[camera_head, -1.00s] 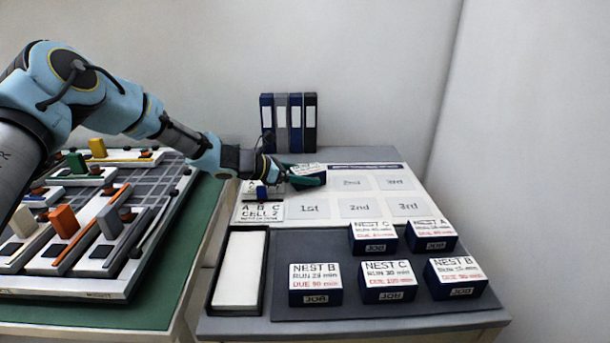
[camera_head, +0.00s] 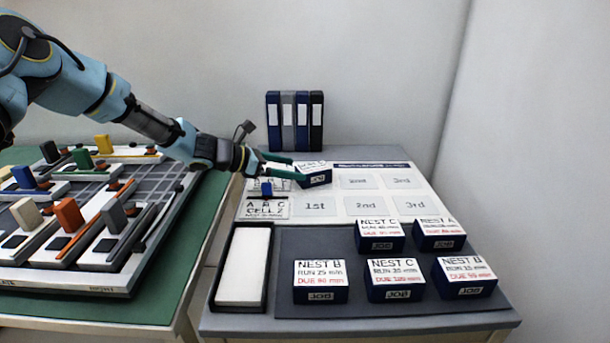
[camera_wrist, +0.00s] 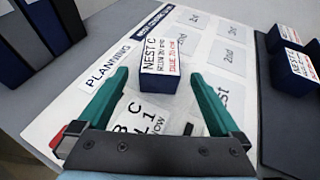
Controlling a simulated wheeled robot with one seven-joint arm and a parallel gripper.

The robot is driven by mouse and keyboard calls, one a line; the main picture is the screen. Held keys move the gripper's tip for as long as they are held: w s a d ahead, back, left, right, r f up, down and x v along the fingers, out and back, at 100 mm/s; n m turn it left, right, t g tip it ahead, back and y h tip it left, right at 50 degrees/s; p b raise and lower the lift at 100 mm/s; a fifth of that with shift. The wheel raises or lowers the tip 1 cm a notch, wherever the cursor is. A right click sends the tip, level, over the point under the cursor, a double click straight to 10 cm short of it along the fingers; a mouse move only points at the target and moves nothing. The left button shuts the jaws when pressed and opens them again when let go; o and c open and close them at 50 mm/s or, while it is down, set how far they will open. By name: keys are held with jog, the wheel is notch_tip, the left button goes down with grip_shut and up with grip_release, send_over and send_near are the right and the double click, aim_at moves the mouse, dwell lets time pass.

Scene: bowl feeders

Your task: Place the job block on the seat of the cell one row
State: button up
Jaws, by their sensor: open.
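The job block (camera_head: 315,179) is dark blue with a white top label; in the wrist view the block (camera_wrist: 160,70) reads NEST C. It sits at the first place of the back row on the white planning board (camera_head: 375,205), left of that row's "2nd" square. My gripper (camera_head: 297,169) is open at the block's left side. In the wrist view my gripper (camera_wrist: 158,96) has its two green fingers spread, with the block at and beyond their tips and a gap visible. The seat under the block is hidden.
Several other job blocks (camera_head: 320,282) stand on the dark mat (camera_head: 400,300) in front. A white-floored tray (camera_head: 242,270) is at left. Binders (camera_head: 295,122) stand behind the board. A small blue piece (camera_head: 266,188) is by the cell cards. The other board squares are bare.

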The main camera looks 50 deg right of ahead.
jog(key=shift+b+v, duration=0.35)
jog(key=shift+v, duration=2.25)
